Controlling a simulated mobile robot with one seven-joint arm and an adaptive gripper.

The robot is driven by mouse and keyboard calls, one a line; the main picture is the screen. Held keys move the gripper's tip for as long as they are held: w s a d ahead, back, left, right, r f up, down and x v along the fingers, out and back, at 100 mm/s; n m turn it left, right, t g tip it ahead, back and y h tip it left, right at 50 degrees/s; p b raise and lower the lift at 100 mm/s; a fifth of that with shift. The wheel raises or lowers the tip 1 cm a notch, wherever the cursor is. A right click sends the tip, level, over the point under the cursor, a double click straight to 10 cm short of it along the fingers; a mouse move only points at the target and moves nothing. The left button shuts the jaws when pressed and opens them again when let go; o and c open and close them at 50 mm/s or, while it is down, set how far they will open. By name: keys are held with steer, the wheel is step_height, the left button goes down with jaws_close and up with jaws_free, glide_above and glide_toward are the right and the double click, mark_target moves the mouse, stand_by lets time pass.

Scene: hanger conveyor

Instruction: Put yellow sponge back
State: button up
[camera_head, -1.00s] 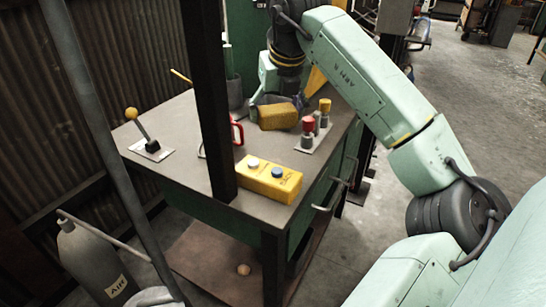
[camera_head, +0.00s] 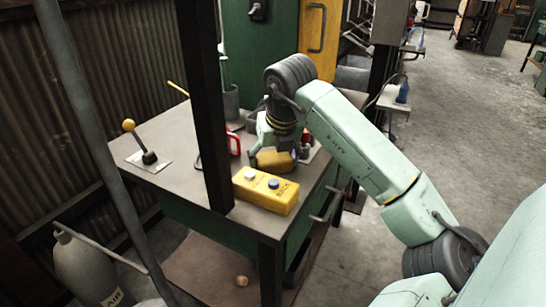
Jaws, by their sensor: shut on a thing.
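The yellow sponge (camera_head: 274,161) is in my gripper (camera_head: 270,154), just above or on the workbench top (camera_head: 190,140); I cannot tell if it touches the surface. It is behind the yellow button box (camera_head: 266,190) and partly covered by my gripper and wrist. My gripper is shut on the sponge and points down; its fingertips are partly hidden.
The yellow button box has a white and a dark button. A lever with a yellow knob (camera_head: 129,126) stands at the bench's left. A red-handled item (camera_head: 235,144) is beside the sponge. A dark post (camera_head: 205,100) rises before the bench. A grey cup (camera_head: 229,103) stands behind.

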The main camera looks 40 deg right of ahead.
steer(key=o, duration=1.2)
steer(key=shift+f, duration=0.1)
steer(key=shift+r, duration=0.45)
steer(key=v, duration=1.1)
steer(key=shift+s+r, duration=0.2)
steer(key=shift+a, duration=0.1)
